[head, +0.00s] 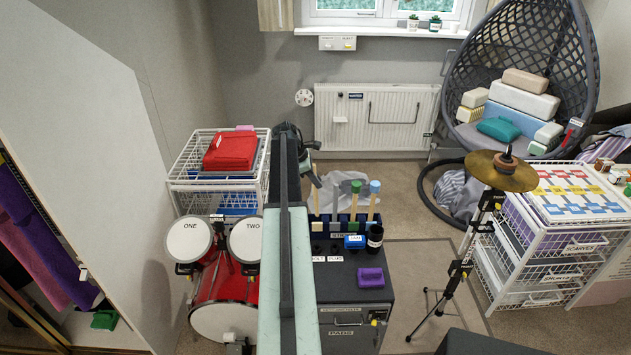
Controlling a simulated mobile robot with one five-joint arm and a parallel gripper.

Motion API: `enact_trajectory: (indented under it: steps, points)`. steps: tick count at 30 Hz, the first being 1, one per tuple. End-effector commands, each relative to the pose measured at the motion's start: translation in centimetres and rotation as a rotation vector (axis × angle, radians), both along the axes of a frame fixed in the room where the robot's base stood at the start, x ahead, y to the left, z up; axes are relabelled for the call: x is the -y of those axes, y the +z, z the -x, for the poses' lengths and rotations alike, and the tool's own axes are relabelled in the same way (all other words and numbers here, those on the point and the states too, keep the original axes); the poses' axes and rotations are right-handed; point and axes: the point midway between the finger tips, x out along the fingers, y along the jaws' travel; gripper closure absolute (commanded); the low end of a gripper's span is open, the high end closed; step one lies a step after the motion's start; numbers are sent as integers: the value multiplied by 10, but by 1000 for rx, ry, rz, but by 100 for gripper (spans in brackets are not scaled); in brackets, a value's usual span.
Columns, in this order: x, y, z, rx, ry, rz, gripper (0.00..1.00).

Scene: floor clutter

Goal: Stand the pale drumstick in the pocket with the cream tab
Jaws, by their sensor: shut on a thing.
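My gripper (312,171) is at the end of my arm, above the left end of a dark blue pocket holder (346,229). It is shut on a pale drumstick (316,199), whose shaft hangs upright below the jaws. The stick's lower end is at the holder's left part; I cannot tell whether it is inside a pocket or just behind or above it.
Red drums (222,284) stand left, a cymbal stand (467,255) right. Carpet is clear between stand and cabinet.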

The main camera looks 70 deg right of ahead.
Motion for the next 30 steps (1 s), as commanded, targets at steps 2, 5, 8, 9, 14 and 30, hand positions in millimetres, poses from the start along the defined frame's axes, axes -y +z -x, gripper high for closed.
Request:
enact_trajectory:
  steps: [2, 5, 8, 9, 14, 30]
  points:
    - [0, -13, 0, 0, 0, 0, 100]
    - [0, -22, 0, 0, 0, 0, 100]
    - [0, -31, -1, 0, 1, 0, 100]
    - [0, -35, -1, 0, 1, 0, 100]
    - [0, -50, -1, 0, 1, 0, 100]
    - [-1, -81, -2, 0, 2, 0, 100]
